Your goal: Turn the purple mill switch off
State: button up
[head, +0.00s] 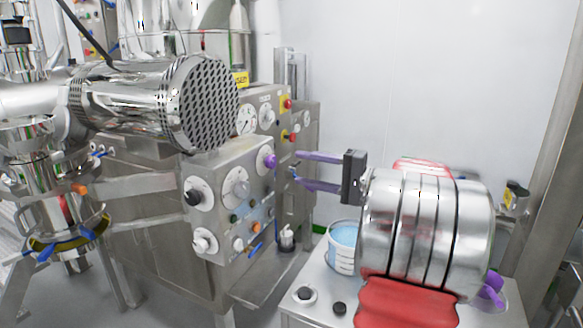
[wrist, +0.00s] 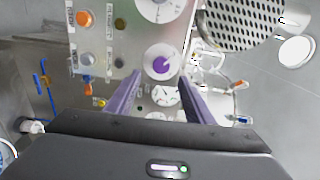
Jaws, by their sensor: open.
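The purple mill switch (head: 270,161) is a round knob on a pale disc at the upper right of the grey control panel's front. It also shows in the wrist view (wrist: 161,63), just beyond the fingertips and roughly centred between them. My gripper (head: 296,168) has purple fingers and is open. Its fingers point left toward the panel, with a small gap between the tips and the knob in the head view. Nothing is held between the fingers. The knob's pointer direction is too small to read.
The panel (head: 222,213) also carries a black knob (head: 194,197), a grey dial (head: 236,188) and several small buttons. A perforated metal cylinder (head: 203,104) juts out above it. A blue-filled tub (head: 343,247) stands on the bench below my gripper.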

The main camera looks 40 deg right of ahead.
jog(key=v, duration=0.6)
dwell(0.6)
notch_tip(320, 180, down, 10)
jog(key=s+a+m+g+h, duration=0.1)
jog(key=m+g+h, duration=0.1)
jog(key=m+g, duration=0.1)
jog(key=s+a+f+n+g, duration=0.3)
jog(key=a+f+g, duration=0.5)
jog(key=a, duration=0.6)
jog(key=s+a+n+h, duration=0.2)
jog(key=a+n, duration=0.5)
jog(key=a, duration=0.7)
jog(key=s+a+n+h, duration=0.2)
jog(key=s+a+n, duration=0.2)
jog(key=a, duration=0.9)
jog(key=n, duration=0.2)
jog(key=shift+s+a+r+n, duration=0.25)
jog(key=shift+a+r+n, duration=0.15)
